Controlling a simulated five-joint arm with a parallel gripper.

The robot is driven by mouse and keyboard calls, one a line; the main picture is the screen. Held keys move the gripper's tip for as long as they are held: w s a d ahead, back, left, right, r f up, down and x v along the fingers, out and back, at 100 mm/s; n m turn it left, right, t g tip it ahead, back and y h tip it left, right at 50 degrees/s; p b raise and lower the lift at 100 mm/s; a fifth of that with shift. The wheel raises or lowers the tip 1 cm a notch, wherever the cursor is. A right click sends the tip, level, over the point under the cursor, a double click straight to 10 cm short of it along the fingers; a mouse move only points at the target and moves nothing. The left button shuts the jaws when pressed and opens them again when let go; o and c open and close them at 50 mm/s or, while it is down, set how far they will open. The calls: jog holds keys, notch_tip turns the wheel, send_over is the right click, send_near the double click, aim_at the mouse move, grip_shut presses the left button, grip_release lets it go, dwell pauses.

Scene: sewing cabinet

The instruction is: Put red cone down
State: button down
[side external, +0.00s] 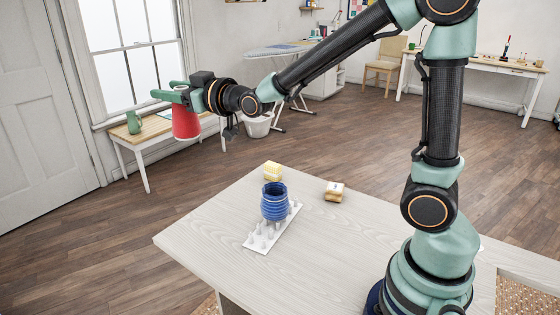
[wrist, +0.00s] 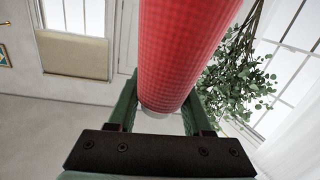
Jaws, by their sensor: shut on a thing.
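The red cone (side external: 185,124) is held in my gripper (side external: 168,96), high above the floor and left of the cabinet top in the side external view. It looks roughly upright there. In the wrist view the red cone (wrist: 180,50) fills the upper middle, between the green fingers of my gripper (wrist: 160,105). The fingers are shut on it. The cone is clear of any surface below it.
The pale cabinet top (side external: 330,250) holds a white peg rack (side external: 262,242) with a blue ribbed spool (side external: 275,203), a yellow block (side external: 272,171) and a small tan-and-white block (side external: 334,191). The top's front and right areas are bare.

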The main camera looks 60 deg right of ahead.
jog(key=s+d+r, duration=0.2)
jog(key=s+r, duration=0.6)
jog(key=r, duration=0.1)
jog(key=s+d+r+m+h, duration=0.1)
jog(key=s+d+r, duration=0.1)
jog(key=s+r, duration=0.7)
jog(key=shift+s+d+r+h, duration=0.2)
jog(key=shift+s+d+h, duration=0.1)
jog(key=shift+d, duration=0.1)
jog(key=shift+w, duration=0.15)
